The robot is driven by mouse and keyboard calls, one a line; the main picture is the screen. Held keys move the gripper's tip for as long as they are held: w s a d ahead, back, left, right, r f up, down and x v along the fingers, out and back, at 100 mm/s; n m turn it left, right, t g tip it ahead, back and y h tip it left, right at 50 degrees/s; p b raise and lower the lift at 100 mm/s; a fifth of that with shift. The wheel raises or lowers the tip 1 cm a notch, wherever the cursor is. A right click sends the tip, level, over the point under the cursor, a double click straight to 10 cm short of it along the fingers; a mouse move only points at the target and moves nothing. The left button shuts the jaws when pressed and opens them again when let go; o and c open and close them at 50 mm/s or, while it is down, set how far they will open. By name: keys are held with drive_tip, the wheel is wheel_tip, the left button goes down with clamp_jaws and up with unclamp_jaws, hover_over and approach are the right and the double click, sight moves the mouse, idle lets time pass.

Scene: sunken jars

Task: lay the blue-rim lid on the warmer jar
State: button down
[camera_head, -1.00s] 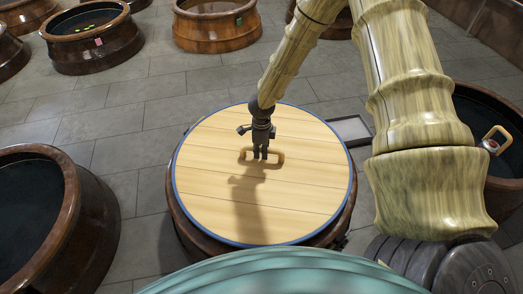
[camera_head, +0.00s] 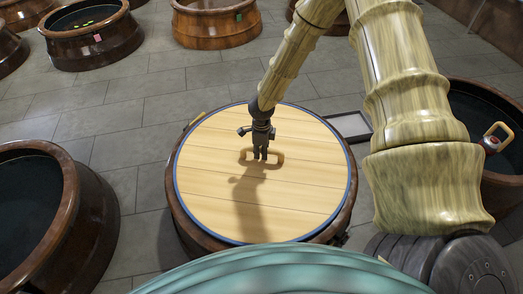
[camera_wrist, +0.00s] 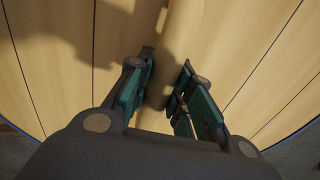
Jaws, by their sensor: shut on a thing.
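The blue-rim lid (camera_head: 225,150) is a round plank-wood disc with a thin blue edge. It lies over a brown jar (camera_head: 185,228) in the middle of the head view and hides its mouth. The jar's wall shows at the lid's left and lower right. I cannot tell whether the lid touches the rim. My gripper (camera_head: 261,156) is shut on the lid's wooden handle (camera_head: 277,158) at its centre. In the wrist view the fingers (camera_wrist: 163,92) are around the handle (camera_wrist: 182,30). Nothing marks this jar as the warmer one.
An open dark-filled jar (camera_head: 72,205) stands close on the left. Another (camera_head: 470,95) is on the right, with a handled object (camera_head: 492,138) at its edge. A grey tray (camera_head: 350,127) lies behind the lid. More jars stand at the back, with paved floor between.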

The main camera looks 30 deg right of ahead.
drive_tip(key=shift+f, duration=0.15)
idle(0.4)
drive_tip(key=c, duration=1.2)
unclamp_jaws()
drive_tip(key=shift+f, duration=0.1)
